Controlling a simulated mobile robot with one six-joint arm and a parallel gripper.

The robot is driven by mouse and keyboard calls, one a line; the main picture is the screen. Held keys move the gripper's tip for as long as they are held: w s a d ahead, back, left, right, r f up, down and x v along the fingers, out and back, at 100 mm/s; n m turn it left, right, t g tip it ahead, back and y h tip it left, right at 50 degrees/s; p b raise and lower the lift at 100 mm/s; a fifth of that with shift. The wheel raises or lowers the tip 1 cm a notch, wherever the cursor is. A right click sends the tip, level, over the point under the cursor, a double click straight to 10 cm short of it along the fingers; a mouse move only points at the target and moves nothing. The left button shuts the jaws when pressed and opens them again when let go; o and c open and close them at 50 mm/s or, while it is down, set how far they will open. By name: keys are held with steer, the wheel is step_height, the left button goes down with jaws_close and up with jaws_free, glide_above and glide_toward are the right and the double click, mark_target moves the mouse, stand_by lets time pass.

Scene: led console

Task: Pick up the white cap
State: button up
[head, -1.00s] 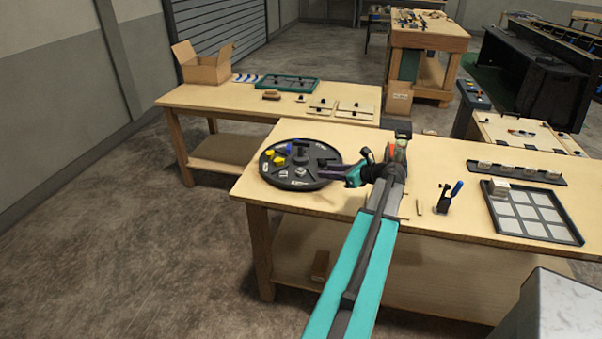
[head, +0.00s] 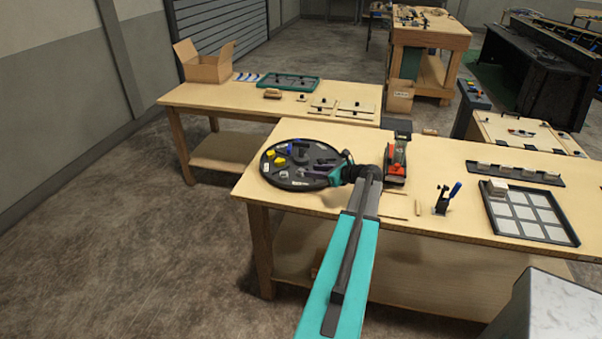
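A round black tray (head: 268,174) with small parts in its sections sits at the left end of the near bench. A small whitish piece (head: 300,172) lies in it, close to my fingertips; it is too small to tell for sure that it is the white cap. My gripper (head: 316,171) reaches in from the right, low over the right part of the tray. Its dark purplish fingers are too small to show whether they are open or shut, and I cannot tell whether they touch anything.
Yellow pieces (head: 279,162) lie in the tray's left part. A red-and-black device (head: 396,163) stands just right of my wrist. Further right are a small clamp (head: 443,200), a gridded tray (head: 548,230) and a dark rail (head: 547,178) with several pale pieces.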

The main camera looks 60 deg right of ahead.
mark_target(303, 170)
steer(key=shift+w, duration=0.15)
steer(key=shift+p+x, duration=1.1)
steer(key=shift+x, duration=1.5)
steer(key=c, duration=0.8)
